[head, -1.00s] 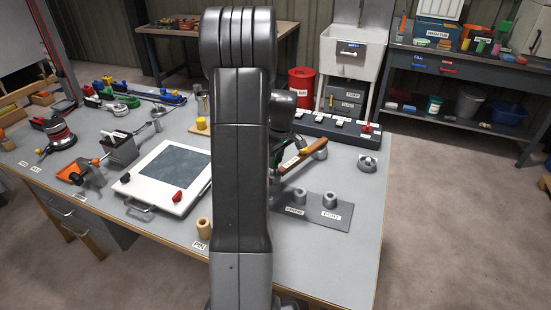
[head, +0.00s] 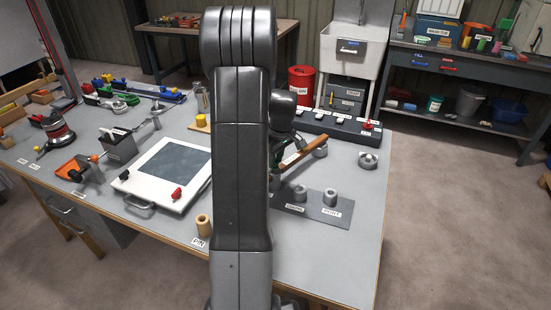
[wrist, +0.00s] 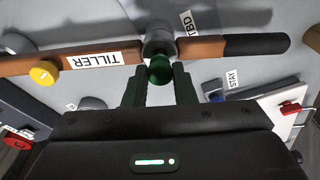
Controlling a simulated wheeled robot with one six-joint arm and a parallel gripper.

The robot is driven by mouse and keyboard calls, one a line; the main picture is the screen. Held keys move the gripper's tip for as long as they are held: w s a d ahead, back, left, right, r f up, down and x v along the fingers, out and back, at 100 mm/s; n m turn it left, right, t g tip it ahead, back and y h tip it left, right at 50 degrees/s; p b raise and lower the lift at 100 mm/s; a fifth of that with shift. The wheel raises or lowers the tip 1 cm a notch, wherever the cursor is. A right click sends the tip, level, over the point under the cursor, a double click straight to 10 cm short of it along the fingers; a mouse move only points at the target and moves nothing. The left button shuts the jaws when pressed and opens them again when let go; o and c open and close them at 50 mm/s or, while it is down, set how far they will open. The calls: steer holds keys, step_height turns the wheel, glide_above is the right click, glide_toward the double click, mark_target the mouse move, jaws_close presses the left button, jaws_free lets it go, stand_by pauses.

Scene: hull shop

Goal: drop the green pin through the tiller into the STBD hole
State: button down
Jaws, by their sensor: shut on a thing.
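In the wrist view my gripper (wrist: 160,84) has its two dark green fingers around the green pin (wrist: 159,69), whose round head shows between the fingertips. The pin head is right in front of the tiller's grey metal collar (wrist: 158,35); its shaft is hidden, and I cannot tell how deep it sits. The brown tiller (wrist: 200,48) lies across the view, with a TILLER label, a yellow knob and a dark grip end. A label partly reading TBD (wrist: 189,23) shows behind the collar; the hole itself is hidden.
A grey plate (head: 313,211) with two round sockets, one labelled PORT, lies right of my arm. A white framed panel (head: 160,202) and a tan cylinder (head: 204,226) are left. The bench's right front is clear.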

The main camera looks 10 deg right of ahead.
steer(key=shift+f+b, duration=0.5)
steer(key=shift+f, duration=0.1)
steer(key=c, duration=0.7)
jaws_free()
steer(key=shift+r+p, duration=2.55)
steer(key=shift+r, duration=1.5)
steer(key=shift+f+b, duration=2.2)
steer(key=shift+f, duration=1.3)
